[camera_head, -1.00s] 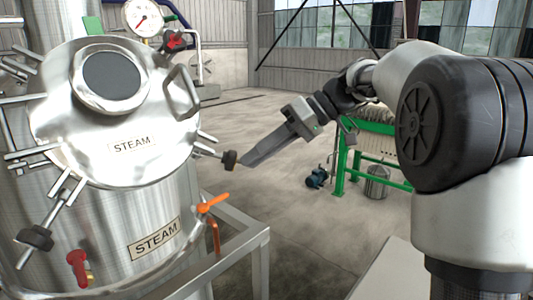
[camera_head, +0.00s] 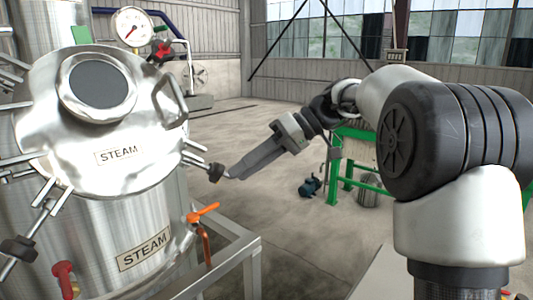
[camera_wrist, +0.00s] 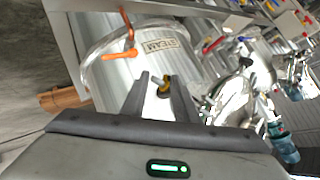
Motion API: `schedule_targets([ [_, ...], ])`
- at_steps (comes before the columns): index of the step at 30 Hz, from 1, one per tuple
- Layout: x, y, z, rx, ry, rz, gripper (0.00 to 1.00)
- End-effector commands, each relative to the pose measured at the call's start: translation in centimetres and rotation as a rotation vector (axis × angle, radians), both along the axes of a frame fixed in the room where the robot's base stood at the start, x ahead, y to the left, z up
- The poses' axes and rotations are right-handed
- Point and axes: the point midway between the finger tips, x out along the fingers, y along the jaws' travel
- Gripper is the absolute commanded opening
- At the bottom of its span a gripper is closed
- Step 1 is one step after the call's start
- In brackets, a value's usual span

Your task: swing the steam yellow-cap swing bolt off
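The steel STEAM tank has a round lid (camera_head: 75,150) with a dark sight glass and a handle. A swing bolt with a dark knob (camera_head: 216,172) sticks out from the lid's right edge. In the wrist view the yellow-capped swing bolt (camera_wrist: 163,86) shows between and just beyond my finger tips. My gripper (camera_head: 231,175) comes from the right, its tips close beside the knob in the head view. In the wrist view my gripper (camera_wrist: 162,84) has its two fingers apart, with nothing held. Whether a finger touches the knob, I cannot tell.
An orange-handled valve (camera_head: 203,212) sits below the bolt, above a grey metal frame (camera_head: 235,255). Another dark-knobbed bolt (camera_head: 20,248) and a red valve handle (camera_head: 64,270) are at lower left. A green stand (camera_head: 345,170) is behind my arm. The floor between is open.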

Motion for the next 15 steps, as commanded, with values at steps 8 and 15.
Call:
schedule_targets([
  [8, 0.3, -4.5, 3.3, 0.0, -0.001, -0.005, 0.27],
  [15, 0.6, -9.3, 6.8, -0.002, -0.001, -0.005, 0.27],
])
